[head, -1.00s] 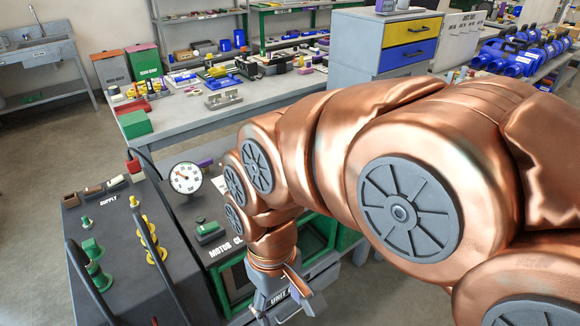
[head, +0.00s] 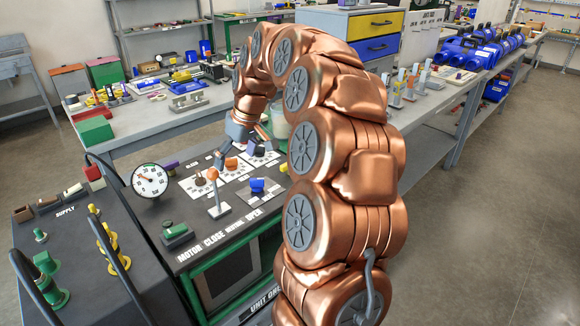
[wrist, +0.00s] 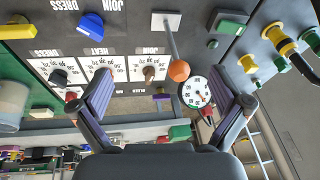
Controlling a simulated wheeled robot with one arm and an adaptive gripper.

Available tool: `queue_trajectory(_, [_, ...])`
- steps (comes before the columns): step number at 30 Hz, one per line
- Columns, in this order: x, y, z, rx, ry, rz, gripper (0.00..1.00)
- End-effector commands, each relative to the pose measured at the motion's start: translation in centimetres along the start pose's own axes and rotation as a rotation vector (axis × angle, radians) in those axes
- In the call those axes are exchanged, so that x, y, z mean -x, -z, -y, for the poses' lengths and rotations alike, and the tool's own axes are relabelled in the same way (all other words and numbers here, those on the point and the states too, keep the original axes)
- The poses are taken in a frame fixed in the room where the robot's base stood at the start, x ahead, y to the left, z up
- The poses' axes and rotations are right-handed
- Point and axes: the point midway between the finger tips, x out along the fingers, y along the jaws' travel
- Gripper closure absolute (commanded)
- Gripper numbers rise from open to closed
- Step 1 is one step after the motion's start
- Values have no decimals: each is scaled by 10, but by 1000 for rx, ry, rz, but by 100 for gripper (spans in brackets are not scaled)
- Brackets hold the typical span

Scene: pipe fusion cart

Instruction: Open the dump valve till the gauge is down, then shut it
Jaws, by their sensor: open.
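The round white pressure gauge (head: 150,180) stands at the panel's back left corner; its needle points up and left, and I cannot read its value. It also shows in the wrist view (wrist: 195,92). A small purple knob (head: 170,169) sits right of the gauge and also shows in the wrist view (wrist: 161,97); I cannot tell whether it is the dump valve. My gripper (head: 243,148) is open and empty above the back of the panel. In the wrist view, its spread fingers (wrist: 160,78) frame the brown knob (wrist: 150,73) and the purple knob, apart from both.
An orange-balled lever (head: 214,190) stands up from the panel in front of the gauge. Black hoses (head: 25,282) rise at left. A workbench (head: 160,118) with loose items stands behind.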

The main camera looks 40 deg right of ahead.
Motion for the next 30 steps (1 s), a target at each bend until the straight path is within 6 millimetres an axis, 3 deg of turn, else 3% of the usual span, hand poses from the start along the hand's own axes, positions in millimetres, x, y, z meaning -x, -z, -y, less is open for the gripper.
queue_trajectory(1, [-9, 3, -29, -16, -13, -19, 0])
queue_trajectory(6, [-21, 3, -117, -55, -67, -73, 0])
queue_trajectory(9, [-26, -5, -164, -77, -104, -93, 0])
queue_trajectory(13, [-29, -18, -209, -99, -144, -108, 0])
queue_trajectory(18, [-31, -28, -238, -112, -173, -113, 0])
queue_trajectory(23, [-36, -30, -243, -113, -176, -113, 0])
queue_trajectory(30, [-60, -26, -247, -113, -176, -114, 0])
